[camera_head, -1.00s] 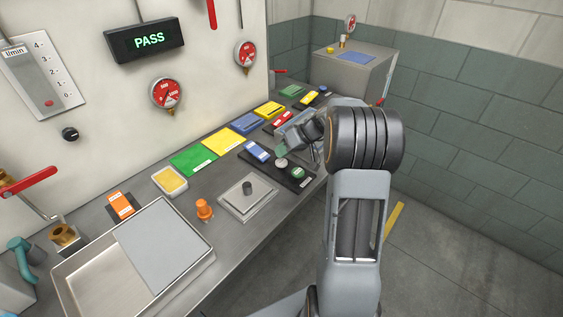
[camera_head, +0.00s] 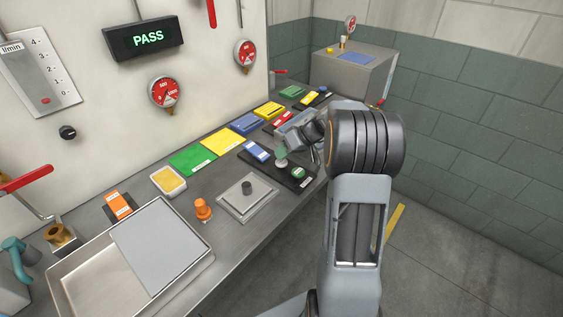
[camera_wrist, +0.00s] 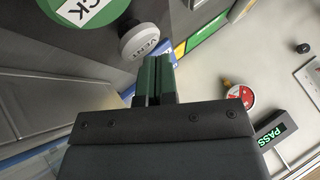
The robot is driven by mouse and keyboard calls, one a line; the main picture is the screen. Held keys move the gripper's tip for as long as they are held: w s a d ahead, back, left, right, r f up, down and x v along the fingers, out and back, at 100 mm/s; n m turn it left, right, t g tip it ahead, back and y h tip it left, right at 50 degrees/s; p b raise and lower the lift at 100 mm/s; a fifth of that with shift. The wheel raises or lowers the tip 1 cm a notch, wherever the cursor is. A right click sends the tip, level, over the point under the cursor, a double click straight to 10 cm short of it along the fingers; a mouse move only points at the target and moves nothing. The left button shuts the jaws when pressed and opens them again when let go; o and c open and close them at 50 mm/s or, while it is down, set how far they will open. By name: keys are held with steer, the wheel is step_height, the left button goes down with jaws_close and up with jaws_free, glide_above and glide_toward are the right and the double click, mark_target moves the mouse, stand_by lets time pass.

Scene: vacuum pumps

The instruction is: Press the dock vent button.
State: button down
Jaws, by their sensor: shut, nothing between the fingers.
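The dock (camera_head: 270,167) is a dark plate on the bench. It carries a blue device (camera_head: 257,151), a pale grey vent button (camera_head: 281,163) and a green button (camera_head: 298,173). In the wrist view the vent button (camera_wrist: 140,42) reads "VENT", and the green button (camera_wrist: 88,8) is cut off, with "CK" legible. My gripper (camera_head: 281,154) is shut and empty, with its green fingers pointing down over the vent button. In the wrist view the fingertips (camera_wrist: 155,62) lie right beside the vent button's edge. I cannot tell whether they touch it.
A plate with a dark knob (camera_head: 247,188), an orange knob piece (camera_head: 203,208) and a metal tray (camera_head: 80,275) stand nearer on the bench. Coloured mats (camera_head: 193,159) lie behind the dock. The wall display (camera_head: 148,38) reads "PASS".

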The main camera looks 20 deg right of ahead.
steer(key=shift+f+b, duration=0.6)
steer(key=shift+b, duration=0.05)
stand_by(0.4)
steer(key=shift+r, duration=0.15)
stand_by(0.3)
steer(key=shift+r+p, duration=0.45)
steer(key=shift+r, duration=0.45)
steer(key=shift+r, duration=0.1)
steer(key=shift+r+p, duration=1.2)
steer(key=shift+r, duration=1.25)
